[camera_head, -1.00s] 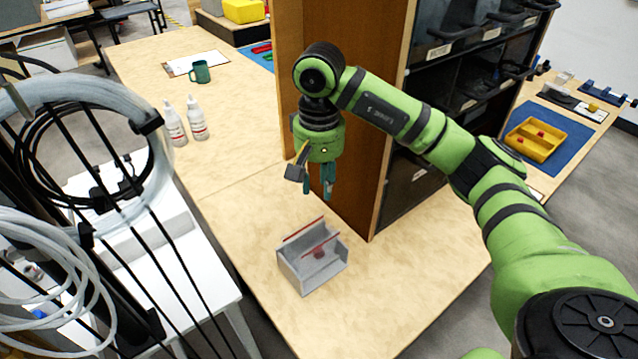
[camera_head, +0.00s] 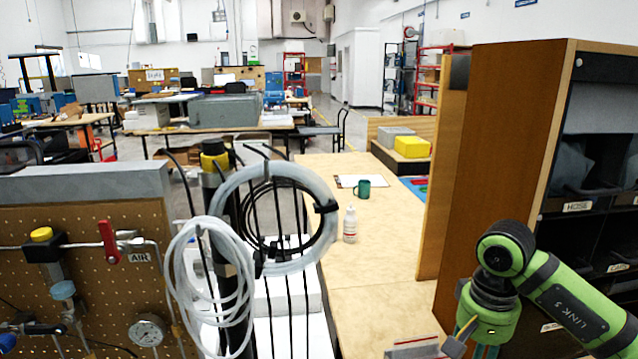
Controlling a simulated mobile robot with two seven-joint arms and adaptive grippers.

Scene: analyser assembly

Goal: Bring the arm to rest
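My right arm (camera_head: 565,300) is green with black bands and reaches in from the lower right. Its gripper (camera_head: 485,351) points down at the bottom edge, where the fingertips are cut off, so its opening cannot be read. A grey box with a red edge (camera_head: 415,349) shows only its top on the wooden table, just left of the gripper. My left gripper is not in view.
A wooden shelf cabinet (camera_head: 500,150) stands behind and right of my arm. The wooden table (camera_head: 375,290) carries a white bottle (camera_head: 350,225) and a green mug (camera_head: 363,189). A hose rack (camera_head: 225,230) and pegboard panel (camera_head: 90,270) stand left.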

